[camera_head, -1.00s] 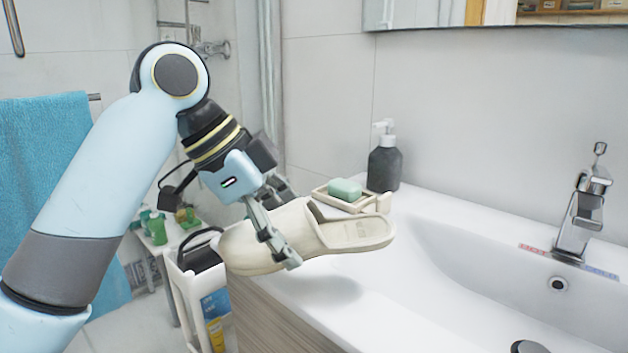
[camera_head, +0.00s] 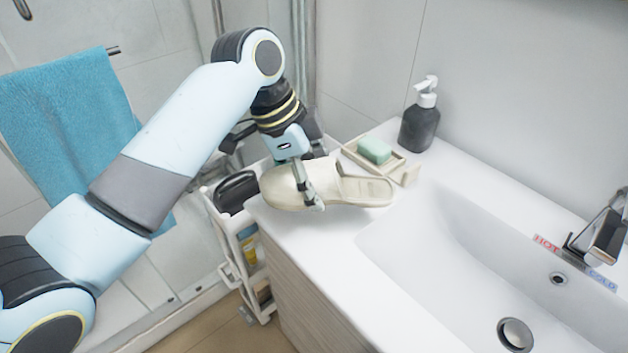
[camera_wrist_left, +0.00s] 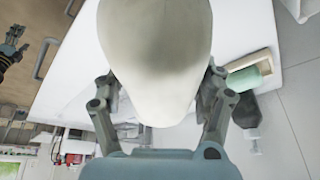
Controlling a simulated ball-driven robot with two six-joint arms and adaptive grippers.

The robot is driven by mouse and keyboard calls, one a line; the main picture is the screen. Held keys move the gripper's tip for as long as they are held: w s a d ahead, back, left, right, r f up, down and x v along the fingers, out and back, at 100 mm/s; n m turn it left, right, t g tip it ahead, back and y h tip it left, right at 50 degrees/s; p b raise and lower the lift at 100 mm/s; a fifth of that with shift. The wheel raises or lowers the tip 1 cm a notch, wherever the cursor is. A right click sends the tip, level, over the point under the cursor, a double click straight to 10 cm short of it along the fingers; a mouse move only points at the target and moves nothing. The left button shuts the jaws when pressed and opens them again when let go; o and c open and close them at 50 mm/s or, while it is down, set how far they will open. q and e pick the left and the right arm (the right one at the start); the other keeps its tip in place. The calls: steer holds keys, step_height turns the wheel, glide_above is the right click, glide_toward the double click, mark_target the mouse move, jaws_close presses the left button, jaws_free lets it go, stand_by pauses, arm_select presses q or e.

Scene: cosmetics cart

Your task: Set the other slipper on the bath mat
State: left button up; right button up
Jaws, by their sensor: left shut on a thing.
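A cream slipper (camera_head: 358,190) is held by my left gripper (camera_head: 308,190) over the back left corner of the white sink counter. The gripper's fingers are shut across the slipper's closed toe part, and its open heel points right. In the left wrist view the slipper (camera_wrist_left: 155,55) fills the middle, with a finger on each side of it. I cannot tell for sure whether its sole touches the counter. The bath mat and the first slipper are not in view. My right gripper does not show in the head view; a dark gripper (camera_wrist_left: 10,50) shows at the left edge of the wrist view.
A soap dish (camera_head: 405,173) with green soap (camera_head: 374,150) is close behind the slipper. A dark pump bottle (camera_head: 419,128) stands behind it. The sink basin (camera_head: 450,270) and faucet (camera_head: 602,235) are at right. A white cart (camera_head: 228,225) stands left of the counter.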

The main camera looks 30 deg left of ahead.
arm_select(q)
steer(key=w+a+f, duration=0.1)
steer(key=w, duration=0.1)
steer(key=w+a+f, duration=0.1)
steer(key=a+f, duration=0.1)
steer(key=shift+w+a, duration=0.3)
steer(key=shift+w, duration=0.1)
steer(key=shift+f+p, duration=0.35)
steer(key=shift+f, duration=1.7)
steer(key=shift+f, duration=0.15)
steer(key=o, duration=1.3)
steer(key=shift+c, duration=0.2)
